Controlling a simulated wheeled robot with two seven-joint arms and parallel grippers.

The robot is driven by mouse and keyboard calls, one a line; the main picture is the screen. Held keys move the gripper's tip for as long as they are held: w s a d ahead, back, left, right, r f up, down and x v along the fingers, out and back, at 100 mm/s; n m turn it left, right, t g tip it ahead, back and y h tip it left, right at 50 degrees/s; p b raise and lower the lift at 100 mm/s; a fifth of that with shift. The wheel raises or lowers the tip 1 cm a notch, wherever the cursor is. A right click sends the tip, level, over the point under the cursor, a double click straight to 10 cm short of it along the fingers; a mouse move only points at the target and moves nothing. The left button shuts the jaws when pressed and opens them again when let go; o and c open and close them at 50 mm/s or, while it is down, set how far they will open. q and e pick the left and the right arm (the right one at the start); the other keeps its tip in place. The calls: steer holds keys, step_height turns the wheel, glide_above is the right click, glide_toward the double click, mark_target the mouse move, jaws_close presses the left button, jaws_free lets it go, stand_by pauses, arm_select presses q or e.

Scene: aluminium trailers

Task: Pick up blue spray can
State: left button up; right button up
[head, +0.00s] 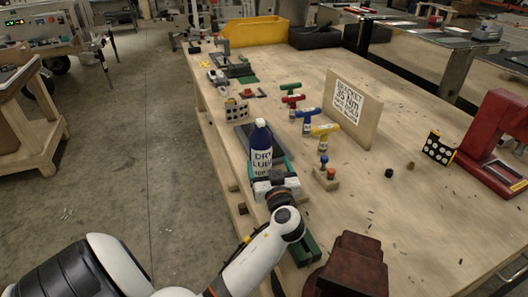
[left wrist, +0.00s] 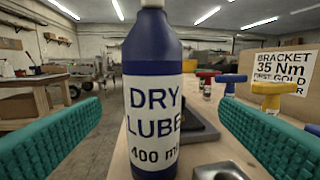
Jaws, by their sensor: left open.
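The blue spray can (head: 262,138) stands upright on the wooden workbench (head: 395,220), near its left edge. It has a white cap and a white label reading "DRY LUBE". My left gripper (head: 272,180) is in front of the can in the head view. In the left wrist view, the can (left wrist: 153,90) stands between the two green ridged fingers of the open gripper (left wrist: 150,130). A gap shows between each finger and the can. The can's lower end is cut off in the wrist view and hidden behind my gripper in the head view. My right gripper is not in view.
T-handled tools with yellow (head: 324,130), blue, red and green handles stand right of the can. A dark tray lies beside the can. A red press-like tool (head: 492,140) stands at the far right.

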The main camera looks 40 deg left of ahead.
mark_target(265, 156)
arm_select(q)
steer(key=p+x, duration=0.1)
steer(key=x, duration=0.3)
steer(key=shift+s+r, duration=0.1)
steer(key=shift+a, duration=0.2)
steer(key=shift+w+a+r+p, duration=0.15)
steer(key=shift+w+a+p, duration=0.15)
steer(key=shift+p, duration=0.15)
steer(key=p+x, duration=0.2)
steer(key=x, duration=0.1)
steer(key=shift+s+a, duration=0.1)
steer(key=shift+a, duration=0.3)
steer(key=shift+w+a, duration=0.3)
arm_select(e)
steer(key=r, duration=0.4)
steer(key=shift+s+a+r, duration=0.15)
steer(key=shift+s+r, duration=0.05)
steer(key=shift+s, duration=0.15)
arm_select(q)
steer(key=c, duration=1.4)
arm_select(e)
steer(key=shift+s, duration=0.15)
